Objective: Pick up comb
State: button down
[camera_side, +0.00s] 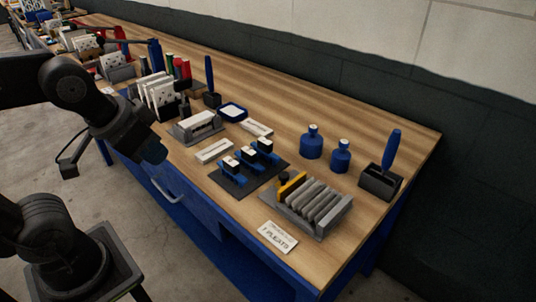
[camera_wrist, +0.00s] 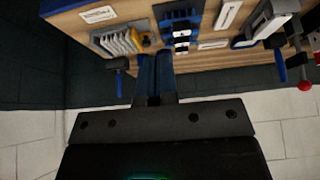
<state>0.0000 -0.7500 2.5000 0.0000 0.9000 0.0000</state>
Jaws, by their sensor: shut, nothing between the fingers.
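No part is clearly recognisable as a comb. The nearest candidate is an orange-yellow piece with a black knob (camera_side: 291,184) at the left end of a grey slotted rack (camera_side: 318,230); in the wrist view the yellow piece (camera_wrist: 145,39) shows beside the pleated rack (camera_wrist: 103,39). My gripper (camera_side: 154,150) hangs in front of the bench's near edge at the left in the side view, apart from the rack. In the wrist view its dark blue fingers (camera_wrist: 154,68) are together, with nothing held.
A dark mat (camera_side: 232,187) with blue clamps lies left of the rack. Two blue bottles (camera_side: 312,143) and a blue-handled brush in a block (camera_side: 381,181) stand behind. A "7 PLEATS" card (camera_side: 278,237) lies in front. White boxes (camera_side: 160,92) stand at left. Bare wood surrounds the bottles.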

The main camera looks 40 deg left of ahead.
jog(key=c, duration=1.8)
grip_release()
jog(key=o, duration=0.9)
jog(key=w+r+m+g+y, duration=0.2)
jog(key=w+r+m+g, duration=0.15)
jog(key=w+m, duration=0.85)
jog(key=m+g+y, duration=0.2)
jog(key=m, duration=0.4)
send_near(265, 140)
jog(key=x, duration=1.2)
